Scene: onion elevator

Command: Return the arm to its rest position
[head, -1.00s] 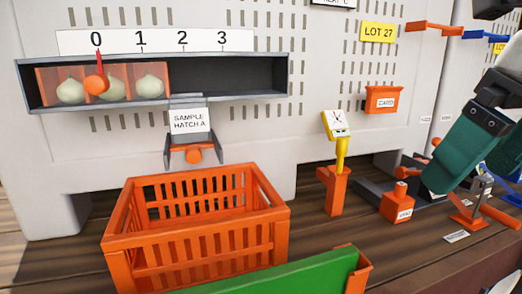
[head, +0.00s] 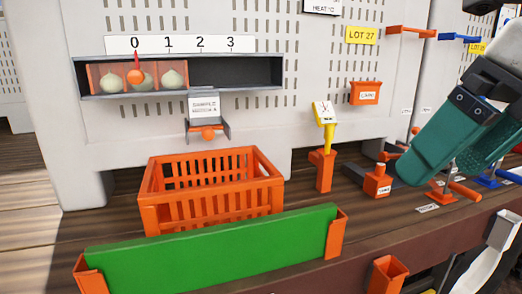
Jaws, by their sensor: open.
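My gripper (head: 437,166) shows at the right of the head view, with two teal fingers pointing down and to the left. The fingers are apart and nothing shows between them. It hangs in front of the grey wall, over the right part of the wooden bench. Behind and below its fingers are an orange block with a small label (head: 377,186) and orange levers (head: 465,192). Whether the fingers touch any of these I cannot tell. The upper part of my arm is cut off by the picture's right edge.
An orange crate (head: 212,216) stands on the bench behind a green board (head: 215,248). A yellow-topped tool (head: 326,130) stands in an orange holder (head: 322,172). Onions (head: 172,78) sit in the wall slot beneath the scale (head: 180,44). An orange open holder (head: 385,275) is at the front edge.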

